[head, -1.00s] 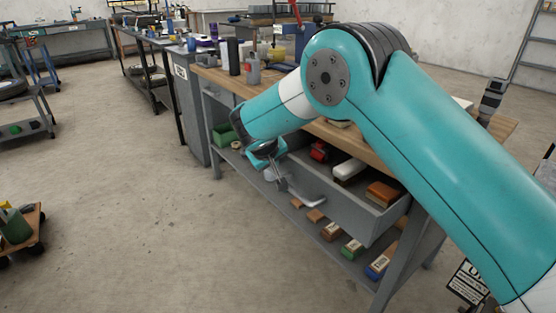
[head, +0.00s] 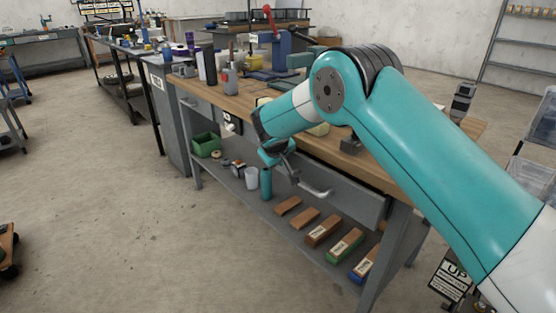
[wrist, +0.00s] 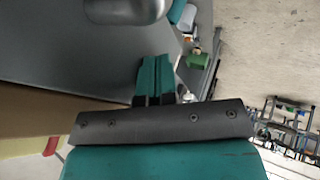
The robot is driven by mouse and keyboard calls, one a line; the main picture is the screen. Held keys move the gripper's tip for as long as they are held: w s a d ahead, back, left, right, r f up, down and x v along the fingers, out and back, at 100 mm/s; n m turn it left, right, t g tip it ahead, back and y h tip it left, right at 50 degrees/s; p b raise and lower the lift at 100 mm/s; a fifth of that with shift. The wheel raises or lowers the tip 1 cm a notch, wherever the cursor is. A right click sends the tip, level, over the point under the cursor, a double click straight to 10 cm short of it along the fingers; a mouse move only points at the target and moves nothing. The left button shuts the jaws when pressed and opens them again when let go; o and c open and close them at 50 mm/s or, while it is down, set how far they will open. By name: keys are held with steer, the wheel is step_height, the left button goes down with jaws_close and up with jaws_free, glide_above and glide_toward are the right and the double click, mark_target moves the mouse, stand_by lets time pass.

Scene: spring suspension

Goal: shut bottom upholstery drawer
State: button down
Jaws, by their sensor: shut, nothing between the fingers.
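The grey drawer (head: 345,195) sits under the wooden bench top, and its inside no longer shows in the head view. Its front looks flush or nearly flush with the bench frame; I cannot tell whether a small gap is left. Its pale curved handle (head: 316,191) sticks out at the front, and a rounded metal piece, likely this handle (wrist: 125,9), shows at the top of the wrist view. My gripper (head: 291,172) is just left of the handle, close to the drawer front; contact is unclear. In the wrist view my gripper's teal fingers (wrist: 156,72) are together and empty.
The lower shelf holds several brown blocks (head: 322,231), a teal bottle (head: 266,184), a white cup (head: 251,178) and a green bin (head: 206,145). Tools and bottles stand on the bench top (head: 240,104). The floor (head: 130,220) in front is clear.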

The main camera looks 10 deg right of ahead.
steer(key=s+a+r+m+g+h+p, duration=0.2)
steer(key=s+a+r+m+p, duration=0.2)
steer(key=s+a+r+p, duration=0.6)
steer(key=w+d+f, duration=0.2)
steer(key=d+f, duration=0.7)
steer(key=shift+f+m+b, duration=0.3)
steer(key=shift+m+b, duration=0.1)
steer(key=shift+d, duration=0.1)
